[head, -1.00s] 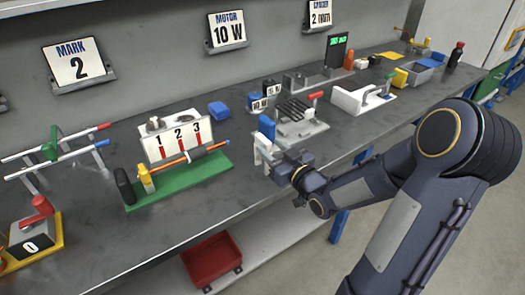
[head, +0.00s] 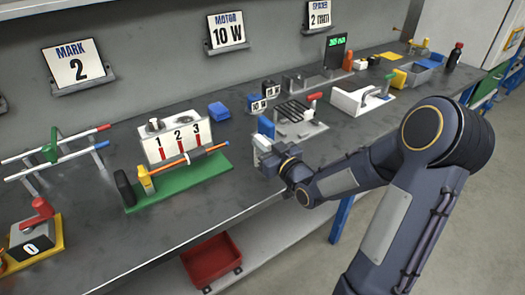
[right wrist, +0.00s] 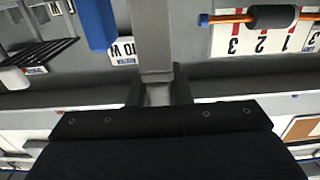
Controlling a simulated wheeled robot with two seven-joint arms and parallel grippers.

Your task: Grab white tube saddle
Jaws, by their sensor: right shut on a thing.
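My right gripper (head: 268,158) is at the front part of the bench, right of the green base. It is shut on a small white piece (head: 262,143), which looks like the white tube saddle; its shape is mostly hidden by the fingers. A blue upright block (head: 266,127) shows just above the white piece, and I cannot tell if they are joined. The blue block also shows at upper left in the right wrist view (right wrist: 95,22). There a grey upright part fills the middle, and the grasp itself is unclear. My left gripper is not in view.
A green base (head: 185,183) with an orange rod and a 1-2-3 board (head: 172,143) stands left of my gripper. A grey slotted fixture (head: 297,120) and white fixture (head: 350,100) stand behind and right. A red bin (head: 212,262) is below the bench.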

